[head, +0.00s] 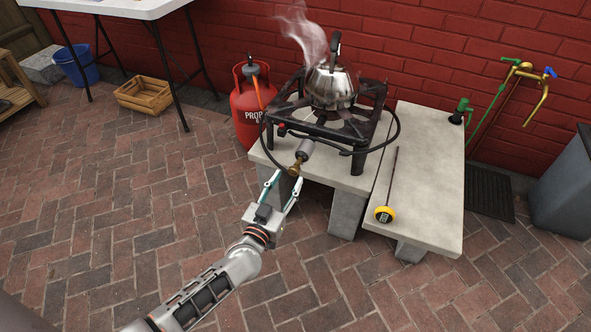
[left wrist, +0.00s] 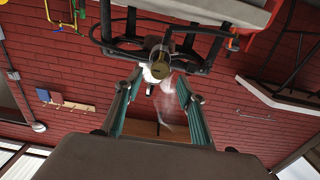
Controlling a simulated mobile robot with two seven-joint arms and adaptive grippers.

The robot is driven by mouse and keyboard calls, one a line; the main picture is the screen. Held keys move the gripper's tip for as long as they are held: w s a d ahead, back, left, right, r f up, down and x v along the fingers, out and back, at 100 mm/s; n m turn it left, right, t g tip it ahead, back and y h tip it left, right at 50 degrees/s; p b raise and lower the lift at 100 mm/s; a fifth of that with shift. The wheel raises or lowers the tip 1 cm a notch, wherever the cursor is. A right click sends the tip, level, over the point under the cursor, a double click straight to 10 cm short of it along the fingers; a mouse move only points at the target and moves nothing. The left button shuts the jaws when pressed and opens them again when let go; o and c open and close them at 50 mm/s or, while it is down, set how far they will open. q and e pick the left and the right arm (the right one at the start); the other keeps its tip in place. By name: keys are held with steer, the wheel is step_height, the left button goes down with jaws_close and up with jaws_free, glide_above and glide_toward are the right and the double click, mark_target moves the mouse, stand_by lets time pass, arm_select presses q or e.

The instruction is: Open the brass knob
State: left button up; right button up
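The brass knob (head: 294,170) sits at the front of the black burner stand (head: 318,128), at the end of a grey cylindrical fitting. In the left wrist view the brass knob (left wrist: 156,71) shows face-on, between the finger lines near their tips. My left gripper (head: 284,182) is open, with its teal fingers spread and pointing up at the knob from the front. The left wrist view shows a gap on both sides of the knob between the fingers (left wrist: 160,80). Whether the tips reach past the knob is hard to tell. My right gripper is in neither view.
A steaming kettle (head: 332,85) stands on the burner. A black hose loops around the stand; a red propane bottle (head: 249,115) stands to its left. A yellow dial thermometer (head: 384,214) lies on the right concrete slab (head: 430,190). The brick floor (head: 130,220) is clear at front left.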

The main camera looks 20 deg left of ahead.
mark_target(292, 173)
arm_select(q)
steer(key=w, duration=0.1)
steer(key=w+b, duration=0.1)
steer(key=w, duration=0.1)
steer(key=shift+w+f, duration=0.3)
steer(key=shift+f, duration=0.05)
steer(key=shift+w+d+r, duration=0.1)
steer(key=shift+w+r, duration=0.05)
steer(key=shift+w, duration=0.4)
steer(key=shift+w+r, duration=0.1)
steer(key=shift+w, duration=0.1)
jaws_close()
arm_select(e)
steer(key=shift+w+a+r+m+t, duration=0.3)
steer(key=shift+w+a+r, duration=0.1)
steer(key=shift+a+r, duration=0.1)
